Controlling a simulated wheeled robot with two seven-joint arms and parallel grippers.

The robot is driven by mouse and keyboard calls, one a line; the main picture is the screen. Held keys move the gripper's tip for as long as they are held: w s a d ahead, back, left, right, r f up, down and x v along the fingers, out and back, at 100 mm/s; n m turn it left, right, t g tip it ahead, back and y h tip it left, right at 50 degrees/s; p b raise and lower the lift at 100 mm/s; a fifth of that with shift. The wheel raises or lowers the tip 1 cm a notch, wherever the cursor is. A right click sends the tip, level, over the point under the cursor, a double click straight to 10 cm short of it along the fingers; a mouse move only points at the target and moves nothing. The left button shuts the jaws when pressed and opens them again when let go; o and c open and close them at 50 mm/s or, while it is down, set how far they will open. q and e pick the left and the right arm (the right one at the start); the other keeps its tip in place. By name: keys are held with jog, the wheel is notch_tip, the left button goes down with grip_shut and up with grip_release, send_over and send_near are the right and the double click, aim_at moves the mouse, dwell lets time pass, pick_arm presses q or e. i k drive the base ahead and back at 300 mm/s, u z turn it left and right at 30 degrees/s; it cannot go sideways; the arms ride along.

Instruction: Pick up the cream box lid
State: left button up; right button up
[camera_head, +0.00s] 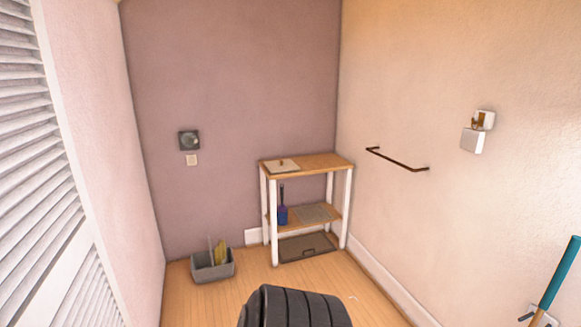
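A flat cream piece with a small dark knob, which looks like the cream box lid (282,166), lies on the left part of the wooden top of a small shelf unit (325,161). The unit stands in the far corner, against the back wall and near the right wall. Neither of my grippers is in view. I cannot tell whether a box is under the lid.
The shelf's middle board holds a blue brush-like item (282,214) and a grey flat piece (312,213). A brown tray (307,247) sits below. A grey caddy (212,266) stands left on the floor. A towel rail (396,159) juts from the right wall.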

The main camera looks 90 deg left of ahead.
aim_at(285, 165)
jog(key=u, duration=2.55)
jog(key=i, duration=2.1)
jog(key=z, duration=0.15)
jog(key=i, duration=0.7)
jog(key=z, duration=0.5)
jog(key=i, duration=0.9)
jog(key=u, duration=0.4)
